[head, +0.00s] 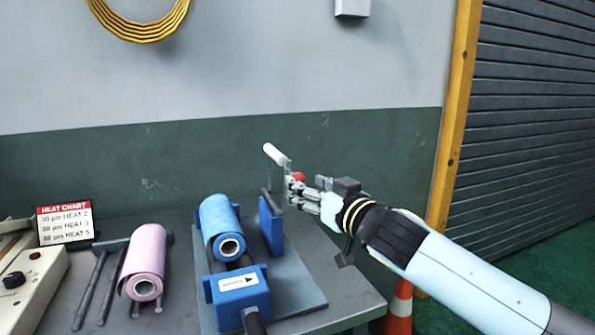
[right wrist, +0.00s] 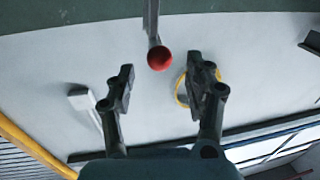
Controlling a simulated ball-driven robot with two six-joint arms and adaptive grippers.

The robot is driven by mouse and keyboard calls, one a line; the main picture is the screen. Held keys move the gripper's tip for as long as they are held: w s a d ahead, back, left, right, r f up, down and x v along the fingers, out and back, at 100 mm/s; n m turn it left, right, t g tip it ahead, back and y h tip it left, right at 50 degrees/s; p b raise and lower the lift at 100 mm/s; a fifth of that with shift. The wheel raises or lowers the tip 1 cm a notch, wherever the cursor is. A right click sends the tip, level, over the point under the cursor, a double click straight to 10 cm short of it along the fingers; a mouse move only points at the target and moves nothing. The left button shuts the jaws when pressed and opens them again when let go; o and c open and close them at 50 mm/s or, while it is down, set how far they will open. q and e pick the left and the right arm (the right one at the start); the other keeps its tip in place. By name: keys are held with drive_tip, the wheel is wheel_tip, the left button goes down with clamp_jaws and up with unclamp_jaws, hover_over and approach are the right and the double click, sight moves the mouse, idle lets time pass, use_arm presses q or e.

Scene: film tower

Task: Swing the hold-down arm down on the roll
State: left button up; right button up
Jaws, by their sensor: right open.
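The blue roll (head: 220,228) lies on a blue stand with a dark base plate (head: 298,285). The hold-down arm (head: 284,166) is raised above and behind the roll's right side, with a white roller (head: 273,153) at its top and a red knob (head: 299,176). My right gripper (head: 294,190) is at the knob from the right. In the right wrist view the fingers (right wrist: 160,82) are apart, and the red knob (right wrist: 159,60) shows between and slightly beyond their tips. No grip on it is visible. My left gripper is out of view.
A pink roll (head: 144,259) rests on a rack at the left, beside a heat chart sign (head: 65,222) and a control box (head: 30,285). A blue block (head: 240,290) with an arrow label is at the stand's front. An orange cone (head: 398,308) stands right of the table.

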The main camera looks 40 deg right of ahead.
drive_tip(key=w+p, duration=0.1)
drive_tip(key=w, duration=0.3)
drive_tip(key=shift+d, duration=0.15)
drive_tip(key=shift+w, duration=0.35)
drive_tip(key=shift+c, duration=0.4)
drive_tip(key=shift+f, duration=0.1)
clamp_jaws()
